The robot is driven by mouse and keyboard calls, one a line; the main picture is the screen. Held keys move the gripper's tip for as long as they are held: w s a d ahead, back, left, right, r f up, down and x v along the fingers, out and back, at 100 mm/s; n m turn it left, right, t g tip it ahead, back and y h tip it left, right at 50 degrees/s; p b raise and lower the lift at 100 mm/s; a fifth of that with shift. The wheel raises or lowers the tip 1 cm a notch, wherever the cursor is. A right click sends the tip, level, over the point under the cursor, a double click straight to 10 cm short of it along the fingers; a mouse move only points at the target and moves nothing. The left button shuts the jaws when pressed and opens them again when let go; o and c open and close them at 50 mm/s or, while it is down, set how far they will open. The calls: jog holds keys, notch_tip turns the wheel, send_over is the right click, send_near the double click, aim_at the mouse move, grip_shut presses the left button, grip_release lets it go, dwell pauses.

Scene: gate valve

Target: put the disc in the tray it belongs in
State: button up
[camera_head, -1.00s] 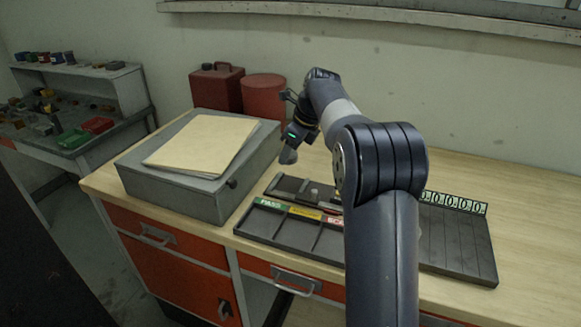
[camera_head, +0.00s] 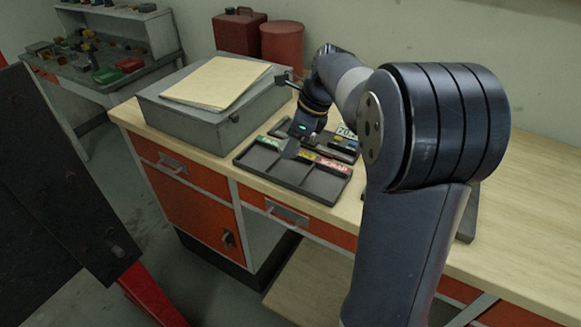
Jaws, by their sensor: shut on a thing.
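My gripper (camera_head: 296,139) points down over the dark sorting tray (camera_head: 303,193), near its back edge. It is shut on a small grey disc (camera_head: 290,150) at its tip. The tray has three compartments side by side, with a green label (camera_head: 268,141) at the left, a yellow label (camera_head: 307,155) in the middle and a red label (camera_head: 335,166) at the right. The disc shows between the green and yellow labels. I cannot tell how high it is above the tray. The compartments I can see look empty.
A grey box (camera_head: 190,119) with papers (camera_head: 216,83) on it stands left of the tray. A red can (camera_head: 239,32) and a red canister (camera_head: 283,42) stand behind it. My arm hides much of the bench's right side. A dark panel (camera_head: 60,190) stands at the left.

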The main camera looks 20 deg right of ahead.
aim_at(287, 171)
jog(key=shift+f, duration=3.25)
jog(key=o, duration=1.1)
jog(key=shift+f, duration=0.15)
jog(key=shift+c, duration=0.2)
jog(key=v, duration=1.2)
